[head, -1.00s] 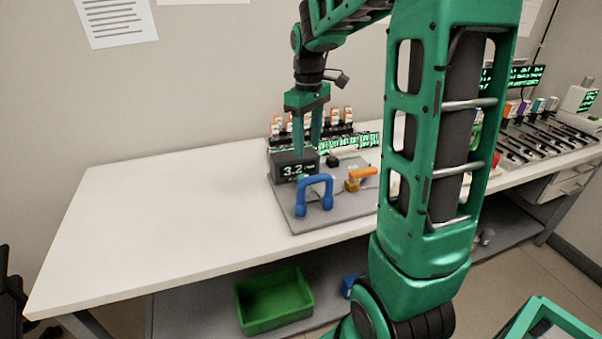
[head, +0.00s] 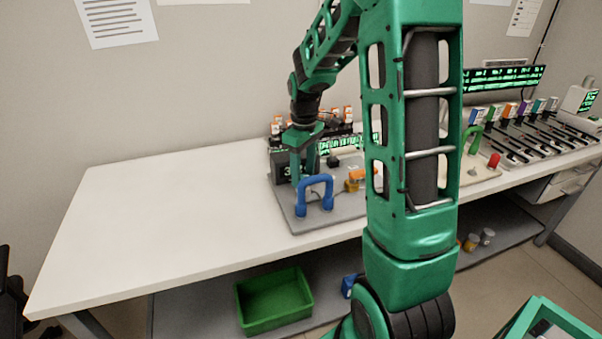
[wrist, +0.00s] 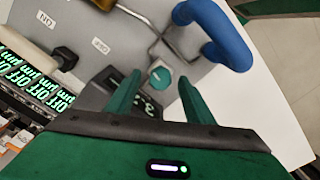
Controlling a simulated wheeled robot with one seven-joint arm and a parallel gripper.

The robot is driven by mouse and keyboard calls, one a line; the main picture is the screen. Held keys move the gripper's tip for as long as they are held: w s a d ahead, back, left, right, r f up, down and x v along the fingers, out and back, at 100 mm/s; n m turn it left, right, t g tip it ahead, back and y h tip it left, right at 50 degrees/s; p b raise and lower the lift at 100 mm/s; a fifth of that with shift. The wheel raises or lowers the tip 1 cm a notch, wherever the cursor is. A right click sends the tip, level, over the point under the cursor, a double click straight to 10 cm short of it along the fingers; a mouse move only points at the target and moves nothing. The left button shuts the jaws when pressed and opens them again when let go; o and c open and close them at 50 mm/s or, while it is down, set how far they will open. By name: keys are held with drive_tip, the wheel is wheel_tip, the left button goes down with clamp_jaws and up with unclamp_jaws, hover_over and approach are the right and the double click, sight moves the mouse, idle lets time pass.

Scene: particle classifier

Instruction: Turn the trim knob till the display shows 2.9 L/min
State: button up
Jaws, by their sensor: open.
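The trim knob (wrist: 160,76) is a small round teal knob with a pale pointer mark, on a grey panel in the wrist view. My gripper (wrist: 159,78) is open, with one finger on each side of the knob; I cannot tell whether either touches it. In the head view my gripper (head: 304,172) is low over the panel behind the blue handle, and the knob cannot be made out. The dark display box (head: 282,168) is partly covered by my gripper; only a leading 3 is readable. In the wrist view the display (wrist: 149,106) is mostly hidden.
A blue arched handle (head: 315,183) stands close in front of my gripper; it also shows in the wrist view (wrist: 222,35). An orange-handled valve (head: 354,180) and a black knob (wrist: 64,58) are nearby. The table's left side is clear.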

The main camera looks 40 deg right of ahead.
drive_tip(key=shift+f, duration=0.1)
drive_tip(key=shift+c, duration=0.6)
drive_tip(key=c, duration=0.9)
drive_tip(key=shift+m, duration=2.8)
drive_tip(key=o, duration=1)
